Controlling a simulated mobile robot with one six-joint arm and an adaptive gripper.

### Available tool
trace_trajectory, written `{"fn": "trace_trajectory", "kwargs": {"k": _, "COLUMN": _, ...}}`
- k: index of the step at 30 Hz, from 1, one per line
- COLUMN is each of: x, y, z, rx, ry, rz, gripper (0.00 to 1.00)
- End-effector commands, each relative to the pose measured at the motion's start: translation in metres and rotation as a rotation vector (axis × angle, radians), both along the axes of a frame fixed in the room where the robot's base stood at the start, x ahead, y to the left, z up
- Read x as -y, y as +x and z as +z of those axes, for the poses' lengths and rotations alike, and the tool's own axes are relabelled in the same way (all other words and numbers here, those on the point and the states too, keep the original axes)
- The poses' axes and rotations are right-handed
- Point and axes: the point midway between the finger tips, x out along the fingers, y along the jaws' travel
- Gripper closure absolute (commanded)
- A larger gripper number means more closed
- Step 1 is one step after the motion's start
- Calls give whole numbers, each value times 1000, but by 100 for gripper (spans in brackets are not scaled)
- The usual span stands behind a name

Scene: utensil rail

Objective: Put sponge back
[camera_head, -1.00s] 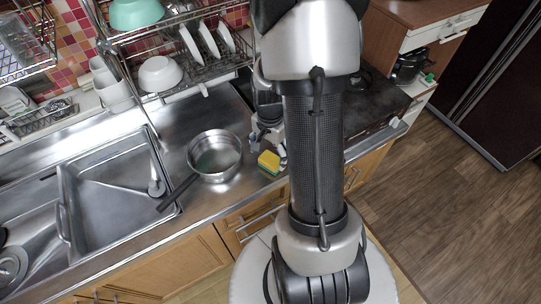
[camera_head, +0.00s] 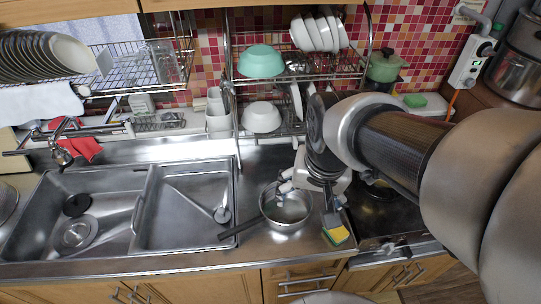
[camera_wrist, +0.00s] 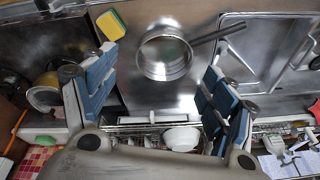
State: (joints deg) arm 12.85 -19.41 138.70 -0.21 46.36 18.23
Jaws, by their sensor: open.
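A yellow and green sponge (camera_head: 337,235) lies on the steel counter near its front edge, right of the pan. It also shows in the wrist view (camera_wrist: 111,25), just beyond the tip of the left-hand finger and outside the gap between the fingers. My gripper (camera_head: 308,202) is open over the counter and pan, with nothing between its fingers. In the wrist view my gripper (camera_wrist: 162,64) has its blue-grey fingers spread wide on both sides of the pan. One finger's end appears close to the sponge in the head view; I cannot tell if they touch.
A steel pan (camera_head: 287,214) sits on the counter, its handle pointing left toward the sink (camera_head: 182,205). A dish rack (camera_head: 290,75) with bowls and plates stands behind. The stove (camera_head: 385,215) is at right. A green object (camera_head: 415,101) lies on the back ledge.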

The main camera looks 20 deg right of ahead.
Motion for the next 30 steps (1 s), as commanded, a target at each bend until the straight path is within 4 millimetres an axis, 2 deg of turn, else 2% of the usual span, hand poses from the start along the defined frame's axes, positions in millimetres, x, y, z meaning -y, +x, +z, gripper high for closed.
{"fn": "trace_trajectory", "kwargs": {"k": 1, "x": -16, "y": -11, "z": 13, "rx": 36, "ry": -22, "rz": 101, "gripper": 23}}
{"fn": "trace_trajectory", "kwargs": {"k": 3, "x": -33, "y": -26, "z": 24, "rx": 68, "ry": -50, "rz": 230, "gripper": 23}}
{"fn": "trace_trajectory", "kwargs": {"k": 9, "x": -58, "y": -58, "z": 39, "rx": 131, "ry": -105, "rz": 469, "gripper": 23}}
{"fn": "trace_trajectory", "kwargs": {"k": 14, "x": -63, "y": -65, "z": 41, "rx": 144, "ry": -120, "rz": 525, "gripper": 23}}
{"fn": "trace_trajectory", "kwargs": {"k": 30, "x": -62, "y": -65, "z": 41, "rx": 144, "ry": -119, "rz": 522, "gripper": 23}}
